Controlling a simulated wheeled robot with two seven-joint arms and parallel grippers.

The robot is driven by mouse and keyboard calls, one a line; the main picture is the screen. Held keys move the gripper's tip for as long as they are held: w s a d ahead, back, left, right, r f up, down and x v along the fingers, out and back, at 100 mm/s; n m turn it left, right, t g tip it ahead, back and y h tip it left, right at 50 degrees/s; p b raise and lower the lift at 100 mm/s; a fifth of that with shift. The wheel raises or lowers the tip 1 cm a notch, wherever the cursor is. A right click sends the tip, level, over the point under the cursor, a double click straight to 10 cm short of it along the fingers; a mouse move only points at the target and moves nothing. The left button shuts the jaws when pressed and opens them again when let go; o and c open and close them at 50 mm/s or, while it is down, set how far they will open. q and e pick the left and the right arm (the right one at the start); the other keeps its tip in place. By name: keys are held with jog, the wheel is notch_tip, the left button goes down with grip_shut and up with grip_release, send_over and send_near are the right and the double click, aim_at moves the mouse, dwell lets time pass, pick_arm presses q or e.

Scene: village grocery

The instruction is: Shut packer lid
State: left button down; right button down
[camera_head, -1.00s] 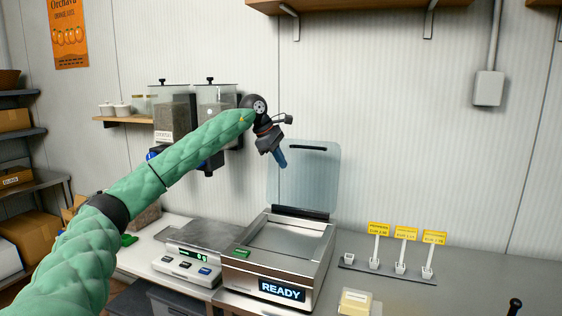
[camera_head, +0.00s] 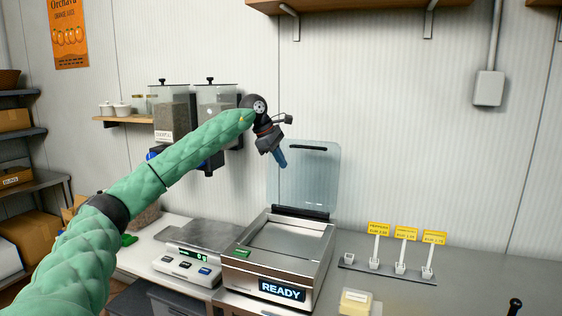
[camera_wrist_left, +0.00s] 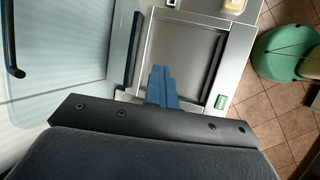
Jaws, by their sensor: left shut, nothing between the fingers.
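The packer (camera_head: 283,262) is a steel box on the counter with a display reading READY. Its clear, bluish lid (camera_head: 312,180) stands raised upright at the back against the wall, with a dark handle bar near its top edge. My left gripper (camera_head: 282,160) is shut and empty, in front of the lid's left part in the head view and above the packer. In the left wrist view its blue fingers (camera_wrist_left: 161,88) are together over the packer's bed (camera_wrist_left: 182,50), and the lid (camera_wrist_left: 70,50) is at the left with its black handle. My right gripper is not in view.
A scale (camera_head: 187,262) stands left of the packer. A yellowish block (camera_head: 356,301) lies at its front right, and price-tag holders (camera_head: 400,266) stand to the right. Dispensers (camera_head: 172,112) hang on the wall behind my left arm. A wooden shelf (camera_head: 350,6) is above.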

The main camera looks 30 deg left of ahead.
pick_arm(q)
jog(key=c, duration=1.4)
grip_release()
jog(key=shift+c, duration=0.2)
